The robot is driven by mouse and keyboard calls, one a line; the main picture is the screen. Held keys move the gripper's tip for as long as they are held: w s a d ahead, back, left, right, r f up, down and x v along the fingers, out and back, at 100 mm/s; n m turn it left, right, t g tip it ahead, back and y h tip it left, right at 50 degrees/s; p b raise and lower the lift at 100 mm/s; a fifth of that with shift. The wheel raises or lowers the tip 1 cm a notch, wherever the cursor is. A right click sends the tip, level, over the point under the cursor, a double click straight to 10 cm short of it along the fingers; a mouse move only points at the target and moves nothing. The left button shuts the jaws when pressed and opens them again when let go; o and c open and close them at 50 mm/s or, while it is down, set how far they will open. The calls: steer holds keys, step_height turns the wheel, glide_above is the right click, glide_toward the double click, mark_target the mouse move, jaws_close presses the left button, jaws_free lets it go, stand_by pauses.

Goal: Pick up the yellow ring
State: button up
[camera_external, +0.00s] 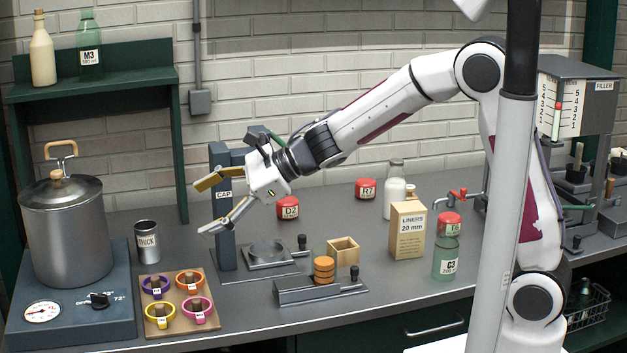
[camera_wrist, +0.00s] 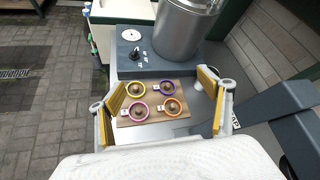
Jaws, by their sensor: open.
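The yellow ring (camera_external: 159,318) sits around a peg at the front left of a wooden board (camera_external: 144,330). In the wrist view the yellow ring (camera_wrist: 128,89) is at the upper left of the board. A purple ring (camera_external: 144,286), an orange ring (camera_external: 198,281) and a pink ring (camera_external: 206,319) sit around the other pegs. Each ring has a small white tag. My gripper (camera_external: 203,208) is open and empty, above and apart from the board, in front of the CAP stand. Its two fingers (camera_wrist: 160,105) frame the board in the wrist view.
A large lidded pot (camera_external: 68,235) stands on a blue-grey base (camera_external: 110,325) left of the board. A steel cup (camera_external: 147,243) is behind the board. The CAP stand (camera_external: 225,245) and a fixture holding orange discs (camera_external: 323,270) are to its right.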

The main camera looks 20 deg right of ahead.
mark_target(142, 325)
steer(key=a+f+g, duration=0.1)
steer(key=f, duration=0.4)
steer(key=s+f+g+y, duration=0.1)
steer(key=f, duration=0.5)
steer(key=s+a+f+m+g, duration=0.1)
steer(key=f, duration=0.4)
steer(key=shift+s+a+f+g+y, duration=0.1)
steer(key=shift+a+f+g+y, duration=0.15)
steer(key=shift+a+g+y, duration=0.1)
steer(key=shift+f, duration=0.6)
steer(key=shift+x, duration=1.3)
steer(key=shift+s+x, duration=0.1)
steer(key=shift+x, duration=1.2)
steer(key=shift+s+x, duration=0.15)
steer(key=shift+x, duration=1.15)
steer(key=c, duration=0.8)
